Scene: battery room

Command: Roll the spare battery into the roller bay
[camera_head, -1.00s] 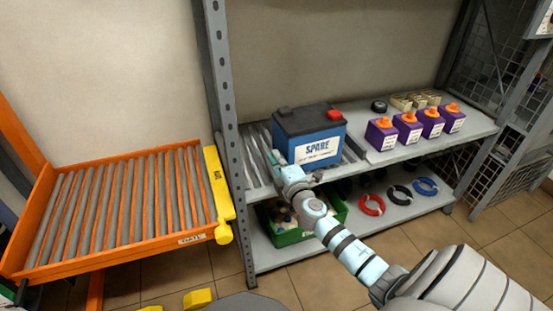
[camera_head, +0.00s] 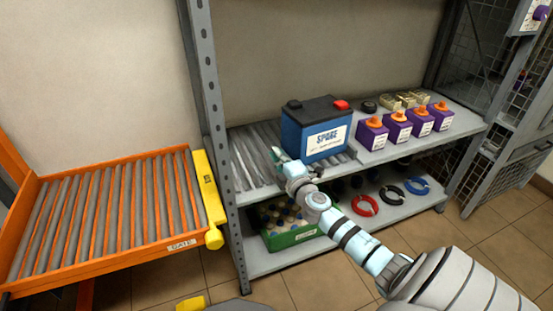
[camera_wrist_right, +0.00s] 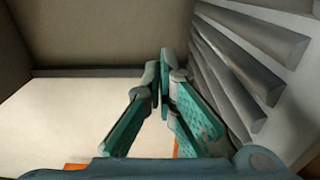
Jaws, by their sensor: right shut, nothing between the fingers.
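The spare battery (camera_head: 312,132), blue with a black top and a red cap, stands upright on the grey shelf rollers (camera_head: 256,160). My right gripper (camera_head: 278,154) is at its lower left front corner, shut and empty; I cannot tell whether it touches the battery. In the right wrist view the gripper's teal fingers (camera_wrist_right: 165,70) are together, with shelf rollers (camera_wrist_right: 235,75) to their right. The orange roller bay (camera_head: 105,257) is at the left, with a yellow gate bar (camera_head: 207,190) along its right side. My left gripper is not in view.
A grey shelf post (camera_head: 208,90) stands between bay and shelf. Several purple boxes (camera_head: 372,138) with orange tops stand close right of the battery. Below are a green crate (camera_head: 292,237) and cable rings (camera_head: 365,206). A yellow piece (camera_head: 192,303) shows at the bottom edge.

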